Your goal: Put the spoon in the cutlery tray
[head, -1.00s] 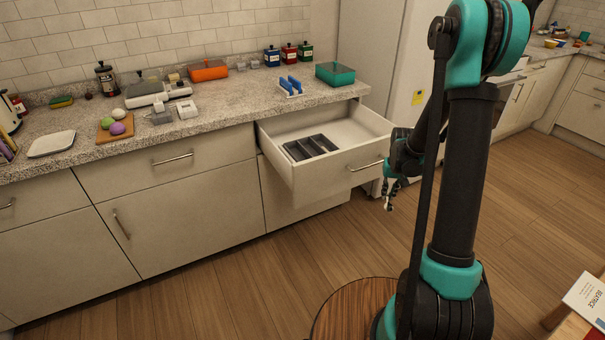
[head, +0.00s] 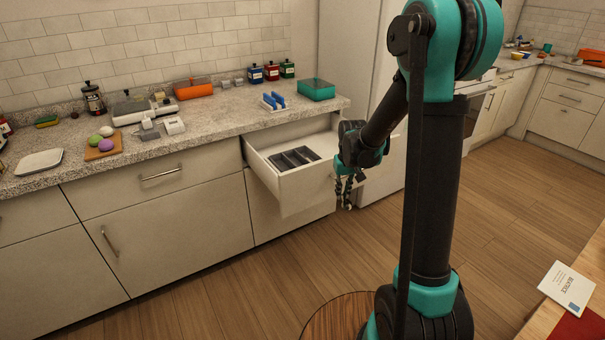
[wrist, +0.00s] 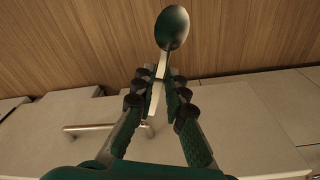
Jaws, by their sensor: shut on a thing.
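The spoon (wrist: 172,28) shows in the wrist view, its bowl pointing away from my gripper (wrist: 160,90). My gripper is shut on the spoon's handle. In the head view my gripper (head: 346,192) hangs in front of the open drawer (head: 262,150), near its right front corner and outside it; the spoon is too small to make out clearly there. The dark cutlery tray (head: 294,158) with its long compartments lies inside the open drawer, to the left of my gripper.
The counter (head: 225,122) above the drawer carries a blue rack (head: 273,101), a teal box (head: 316,89) and an orange box (head: 195,88). Cabinet fronts with bar handles (head: 160,173) line the left. A round wooden top (head: 335,318) is near my base. The floor between is clear.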

